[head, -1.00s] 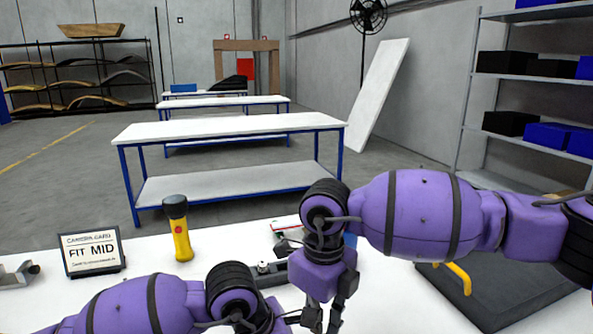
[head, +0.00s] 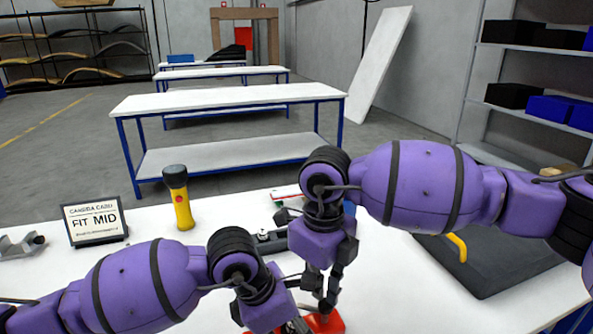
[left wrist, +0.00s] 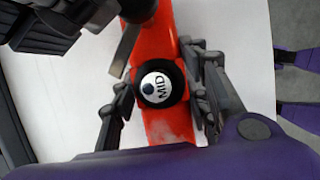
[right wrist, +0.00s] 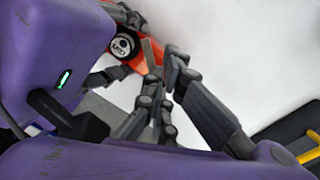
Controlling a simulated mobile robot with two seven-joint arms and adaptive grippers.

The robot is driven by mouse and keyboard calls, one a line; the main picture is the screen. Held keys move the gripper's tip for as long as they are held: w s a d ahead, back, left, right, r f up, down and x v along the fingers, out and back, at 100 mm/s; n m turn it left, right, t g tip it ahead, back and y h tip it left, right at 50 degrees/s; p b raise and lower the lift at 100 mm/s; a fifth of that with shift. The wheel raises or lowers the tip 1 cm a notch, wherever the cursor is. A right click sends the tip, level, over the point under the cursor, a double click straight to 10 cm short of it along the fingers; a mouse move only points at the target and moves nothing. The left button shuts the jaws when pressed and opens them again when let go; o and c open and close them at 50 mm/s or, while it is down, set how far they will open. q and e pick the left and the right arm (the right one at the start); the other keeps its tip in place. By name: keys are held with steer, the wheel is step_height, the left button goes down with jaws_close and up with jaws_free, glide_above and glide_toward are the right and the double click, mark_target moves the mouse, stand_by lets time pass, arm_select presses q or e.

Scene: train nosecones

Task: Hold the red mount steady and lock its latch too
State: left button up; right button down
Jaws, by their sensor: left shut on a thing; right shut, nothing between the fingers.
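The red mount (left wrist: 168,130) lies on the white table in the left wrist view, with a black round camera marked MID (left wrist: 158,86) on it. My left gripper (left wrist: 160,98) is shut on the mount, one finger along each side. A flat grey metal lever (left wrist: 125,50), seemingly the latch, sticks out at an angle beside the mount. My right gripper (right wrist: 155,85) is shut and empty, its fingertips close to the mount (right wrist: 148,56) in the right wrist view. I cannot tell whether it touches the latch. In the head view the mount (head: 326,322) is mostly hidden by my grippers (head: 328,303).
A sign reading FIT MID (head: 95,222) and a yellow and black flashlight (head: 180,200) stand at the table's left. A dark mat or tray with a yellow handle (head: 458,247) is at the right. Grey and black parts (head: 270,240) lie behind my grippers.

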arm_select(q)
steer(key=shift+w, duration=0.2)
arm_select(e)
steer(key=shift+s+a+f, duration=0.15)
steer(key=shift+s+f, duration=0.45)
steer(key=shift+w+a, duration=0.1)
steer(key=shift+a, duration=0.2)
arm_select(q)
steer(key=shift+d+r, duration=0.1)
steer(key=shift+d, duration=0.05)
arm_select(e)
steer(key=shift+r, duration=0.15)
arm_select(q)
steer(key=shift+s, duration=0.1)
arm_select(e)
step_height(320, 180, up, 6)
steer(key=w, duration=0.1)
steer(key=shift+r, duration=0.15)
